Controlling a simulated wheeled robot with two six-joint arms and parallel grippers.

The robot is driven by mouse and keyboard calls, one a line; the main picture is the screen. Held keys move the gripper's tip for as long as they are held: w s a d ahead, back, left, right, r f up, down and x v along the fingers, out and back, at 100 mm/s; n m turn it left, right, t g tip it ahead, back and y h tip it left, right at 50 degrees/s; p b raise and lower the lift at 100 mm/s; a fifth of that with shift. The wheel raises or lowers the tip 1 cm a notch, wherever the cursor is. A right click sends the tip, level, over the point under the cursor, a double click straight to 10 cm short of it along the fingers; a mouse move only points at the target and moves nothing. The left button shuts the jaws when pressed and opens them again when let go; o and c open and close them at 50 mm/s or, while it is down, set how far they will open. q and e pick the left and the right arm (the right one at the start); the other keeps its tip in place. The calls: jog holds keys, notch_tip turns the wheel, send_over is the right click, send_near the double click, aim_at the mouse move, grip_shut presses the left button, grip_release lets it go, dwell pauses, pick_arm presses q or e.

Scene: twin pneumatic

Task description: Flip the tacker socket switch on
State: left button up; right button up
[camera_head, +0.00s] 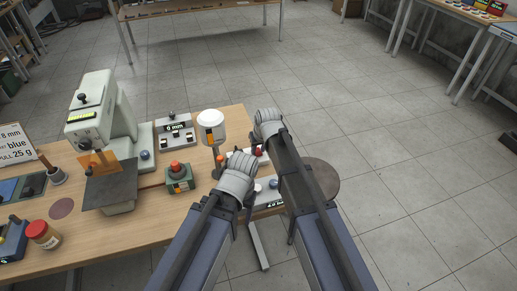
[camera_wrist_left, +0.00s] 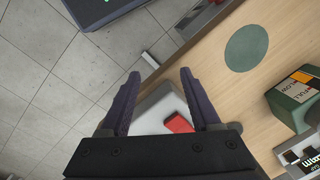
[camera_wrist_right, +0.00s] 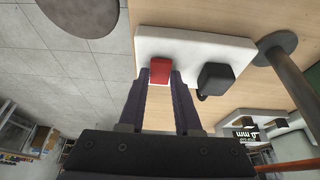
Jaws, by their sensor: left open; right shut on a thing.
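The socket is a white box with a red switch (camera_wrist_right: 158,69) and a black plug (camera_wrist_right: 215,78), seen at the table edge in the right wrist view. My right gripper (camera_wrist_right: 160,80) is shut on the red switch, its fingertips at either side of it. In the head view this gripper (camera_head: 265,122) is the upper one. My left gripper (camera_wrist_left: 158,80) is open, its fingers spread above a pale box (camera_wrist_left: 160,115) with a red part (camera_wrist_left: 179,123). In the head view it is the lower one (camera_head: 240,165). Whether the red switch is on cannot be told.
A white-topped post (camera_head: 211,121) and a green box with a red button (camera_head: 180,176) stand left of the grippers. A grey press machine (camera_head: 98,110) stands further left. A round stool (camera_head: 322,180) is beside the table.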

grip_shut()
jog(key=shift+w+a+r+g+p, duration=0.1)
jog(key=shift+w+r+g+p, duration=0.1)
jog(key=shift+w+g+p, duration=0.25)
jog(key=shift+s+f+g+h, duration=0.15)
jog(key=shift+g+h, duration=0.15)
jog(key=shift+g, duration=0.25)
jog(key=o, duration=0.8)
grip_release()
jog(key=shift+o, duration=0.2)
jog(key=shift+p, duration=0.3)
